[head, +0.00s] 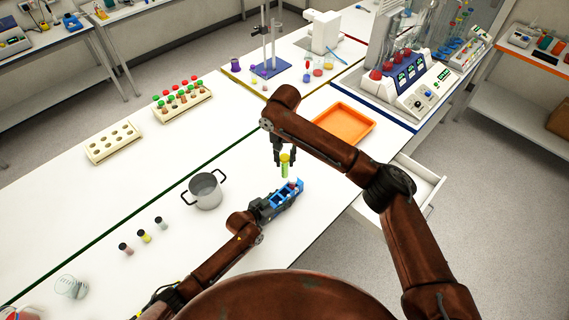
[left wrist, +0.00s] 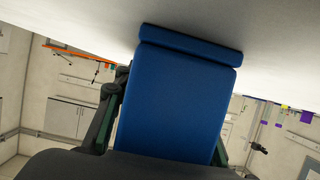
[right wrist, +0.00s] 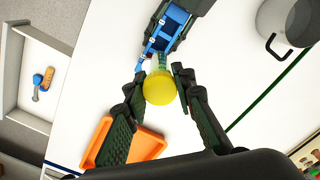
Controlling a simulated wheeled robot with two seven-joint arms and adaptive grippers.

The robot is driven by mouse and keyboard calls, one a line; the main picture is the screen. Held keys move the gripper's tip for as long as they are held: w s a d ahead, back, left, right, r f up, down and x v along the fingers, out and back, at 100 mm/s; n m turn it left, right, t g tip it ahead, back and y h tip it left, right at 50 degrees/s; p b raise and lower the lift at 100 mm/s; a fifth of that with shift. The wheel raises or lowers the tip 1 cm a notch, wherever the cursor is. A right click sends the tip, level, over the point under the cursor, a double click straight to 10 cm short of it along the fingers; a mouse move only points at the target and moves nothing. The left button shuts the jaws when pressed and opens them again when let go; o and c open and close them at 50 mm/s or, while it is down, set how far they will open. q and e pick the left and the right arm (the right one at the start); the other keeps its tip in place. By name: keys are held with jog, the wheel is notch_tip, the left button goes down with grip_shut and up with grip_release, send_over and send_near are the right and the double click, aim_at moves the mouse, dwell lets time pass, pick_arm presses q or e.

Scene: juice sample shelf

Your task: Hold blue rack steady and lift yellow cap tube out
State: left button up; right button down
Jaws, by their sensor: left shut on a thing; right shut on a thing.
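The blue rack (head: 283,199) stands on the white bench. My left gripper (head: 266,208) is shut on its near end. In the left wrist view the rack's blue face (left wrist: 180,95) fills the space between the fingers. The yellow cap tube (head: 285,170) has a green body and is upright above the rack. My right gripper (head: 285,158) is shut on it near the cap. The right wrist view shows the round yellow cap (right wrist: 159,88) between the fingers and the green body behind it. I cannot tell whether the tube's lower end is fully clear of the rack.
A grey pot (head: 206,191) stands left of the rack. An orange tray (head: 340,124) lies beyond my right gripper. Cream racks (head: 113,143) and small dark-capped vials (head: 144,236) are further left. An open drawer (head: 424,187) juts out at right.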

pick_arm(q)
jog(key=o, duration=1.4)
jog(key=shift+c, duration=0.2)
jog(key=v, duration=1.2)
